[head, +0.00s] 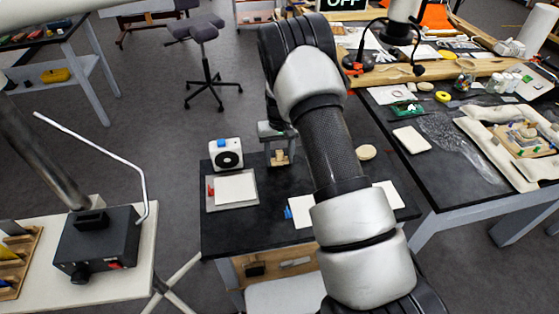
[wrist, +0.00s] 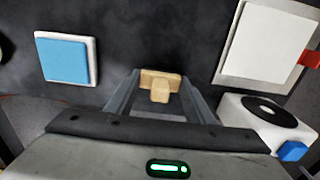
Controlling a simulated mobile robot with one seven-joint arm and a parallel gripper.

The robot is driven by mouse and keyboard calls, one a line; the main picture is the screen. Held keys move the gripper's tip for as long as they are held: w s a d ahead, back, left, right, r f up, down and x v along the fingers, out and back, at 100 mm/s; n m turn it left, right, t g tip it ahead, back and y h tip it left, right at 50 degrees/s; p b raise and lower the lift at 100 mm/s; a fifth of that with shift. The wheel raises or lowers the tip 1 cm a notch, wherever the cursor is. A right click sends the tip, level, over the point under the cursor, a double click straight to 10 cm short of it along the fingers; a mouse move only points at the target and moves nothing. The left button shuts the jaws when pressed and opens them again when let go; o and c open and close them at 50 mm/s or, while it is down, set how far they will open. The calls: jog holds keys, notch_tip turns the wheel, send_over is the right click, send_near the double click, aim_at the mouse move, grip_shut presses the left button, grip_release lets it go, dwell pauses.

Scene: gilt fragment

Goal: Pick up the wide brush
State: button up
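A pale wooden piece, which looks like the wide brush, shows in the wrist view (wrist: 160,88) as a wide bar with a narrower block on its near side. In the head view (head: 281,156) it is small and partly hidden by the gripper. My gripper (head: 279,162) reaches down over the dark table, and its two fingers (wrist: 160,80) stand apart on either side of the wood. Gaps show beside the narrower block. I cannot tell whether the fingertips touch the wide bar's ends. Any bristles are hidden.
On the dark table (head: 225,240), a white device with a black disc (head: 226,154) and a tray with a white sheet (head: 235,189) stand left of my gripper. A blue-topped white block (wrist: 66,59) shows in the wrist view. My arm hides the table's middle.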

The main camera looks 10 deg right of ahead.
aim_at(280, 151)
jog(key=c, duration=0.4)
notch_tip(280, 151, up, 10)
jog(key=shift+r+b, duration=0.1)
jog(key=shift+b, duration=0.4)
jog(key=o, duration=0.3)
jog(key=shift+c, duration=1.1)
